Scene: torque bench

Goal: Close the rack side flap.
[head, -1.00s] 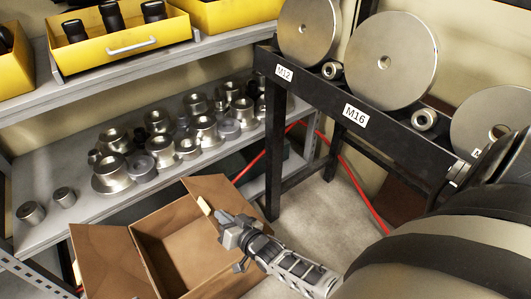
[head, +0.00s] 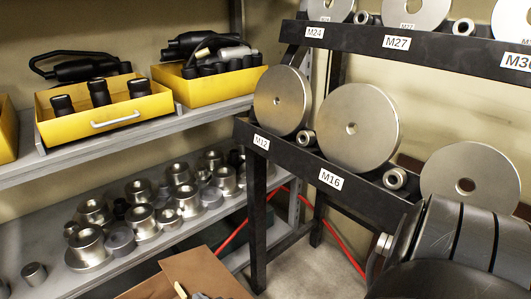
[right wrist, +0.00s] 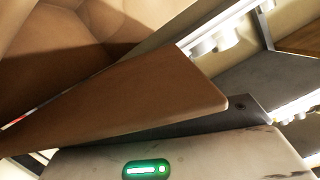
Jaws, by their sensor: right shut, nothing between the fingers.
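The cardboard box is cut off at the bottom of the head view, and only its upper flaps show. The rack side flap (head: 212,270) stands up and open there, on the side towards the black rack. My right gripper (head: 188,293) is at the bottom edge, in front of this flap. Its fingers are shut and empty, and most of it is out of frame. In the right wrist view a brown cardboard panel (right wrist: 140,100) crosses the middle close to the camera. I cannot tell there whether the gripper touches it. My left gripper is not in view.
The black rack (head: 258,225) with large steel discs and labels stands right of the box. A grey shelf (head: 30,250) with several metal collars is at the left, under yellow bins (head: 105,115). A red hose (head: 345,250) runs behind the rack's legs.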

